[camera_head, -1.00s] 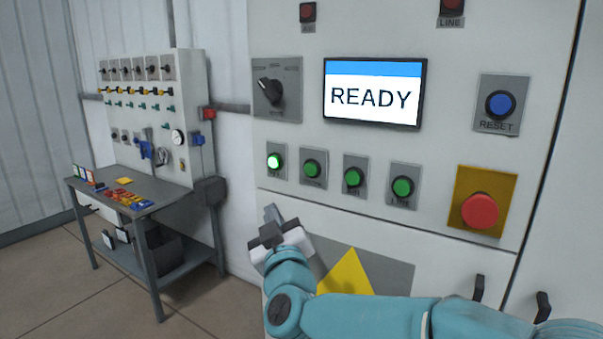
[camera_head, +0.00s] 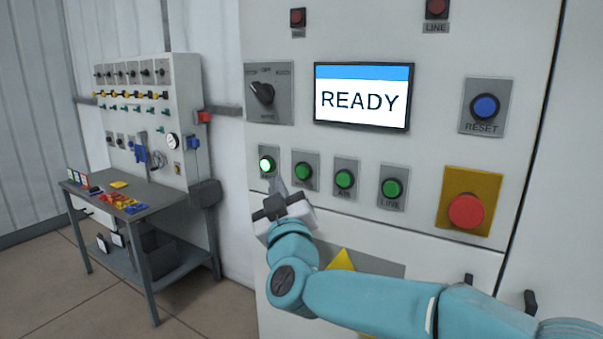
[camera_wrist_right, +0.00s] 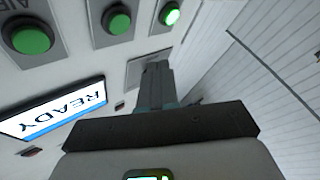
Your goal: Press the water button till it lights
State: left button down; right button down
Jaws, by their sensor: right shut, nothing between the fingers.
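A row of green buttons runs along the panel. In the head view, the leftmost button (camera_head: 266,165) glows bright; the second button (camera_head: 303,172), third button (camera_head: 345,179) and fourth button (camera_head: 392,188) are unlit. The third is labelled AIR; the first two labels are too small or covered to read, so I cannot tell which is water. My right gripper (camera_head: 277,190) is shut and empty, just below and between the first two buttons. In the right wrist view its fingers (camera_wrist_right: 156,85) point toward the panel; contact with a button is not seen. My left gripper is not in view.
The screen (camera_head: 362,96) reads READY. A selector knob (camera_head: 263,93) is above the row. A blue RESET button (camera_head: 485,107) and red mushroom button (camera_head: 466,211) are at right. A grey workbench (camera_head: 155,193) stands at left.

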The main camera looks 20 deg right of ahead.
jog(key=shift+w+d, duration=0.85)
jog(key=shift+d, duration=0.2)
jog(key=shift+w+d, duration=0.85)
jog(key=shift+d, duration=0.2)
dwell(0.5)
jog(key=shift+w+d, duration=0.25)
jog(key=shift+d, duration=0.1)
jog(key=shift+w+d, duration=0.2)
jog(key=shift+d, duration=0.15)
dwell(0.9)
jog(key=shift+a, duration=0.1)
jog(key=shift+s+a, duration=0.5)
jog(key=shift+a, duration=0.1)
jog(key=shift+s+a, duration=0.8)
jog(key=shift+a, duration=0.2)
jog(key=shift+s+a, duration=0.75)
jog(key=shift+a, duration=0.2)
